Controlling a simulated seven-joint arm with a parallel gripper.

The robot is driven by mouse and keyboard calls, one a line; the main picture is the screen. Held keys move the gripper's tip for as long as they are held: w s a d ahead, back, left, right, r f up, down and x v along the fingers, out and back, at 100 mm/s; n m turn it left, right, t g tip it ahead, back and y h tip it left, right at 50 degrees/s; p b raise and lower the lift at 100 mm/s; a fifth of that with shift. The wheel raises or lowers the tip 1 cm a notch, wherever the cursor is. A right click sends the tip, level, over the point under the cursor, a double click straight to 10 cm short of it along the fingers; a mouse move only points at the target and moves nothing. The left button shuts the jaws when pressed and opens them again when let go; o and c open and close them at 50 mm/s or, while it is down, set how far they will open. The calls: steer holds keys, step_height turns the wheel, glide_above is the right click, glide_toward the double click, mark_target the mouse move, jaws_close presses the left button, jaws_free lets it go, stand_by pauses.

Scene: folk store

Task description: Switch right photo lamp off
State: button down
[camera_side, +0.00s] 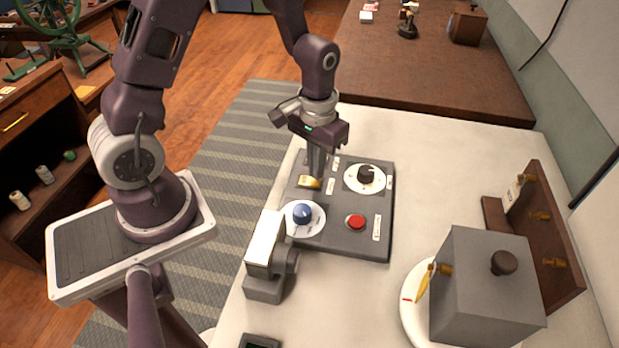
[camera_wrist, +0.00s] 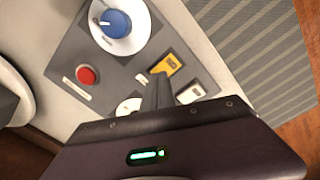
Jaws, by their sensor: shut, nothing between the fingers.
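A dark grey control panel (camera_side: 343,245) lies on the white table, and it also shows in the wrist view (camera_wrist: 115,75). It carries a yellow switch (camera_side: 309,183), a blue knob (camera_side: 302,211), a red button (camera_side: 356,222) and a black knob (camera_side: 366,174). My gripper (camera_side: 317,176) is shut and empty, pointing down beside the yellow switch. In the wrist view its fingertips (camera_wrist: 157,78) are close to the yellow switch (camera_wrist: 168,65); contact cannot be told. A pale switch (camera_wrist: 190,93) is nearby. A lamp-like device (camera_side: 265,242) with a bright white face stands left of the panel.
A dark object (camera_side: 259,342) lies at the front edge. The table between panel and box is clear.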

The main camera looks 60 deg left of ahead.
steer(key=shift+f, duration=0.7)
steer(key=shift+r, duration=3.55)
steer(key=s+d+r+m+t, duration=0.3)
steer(key=s+r+t, duration=0.2)
steer(key=s+r, duration=1)
steer(key=shift+s+d+r+t, duration=0.3)
steer(key=shift+s+d+r, duration=0.1)
steer(key=shift+r, duration=0.4)
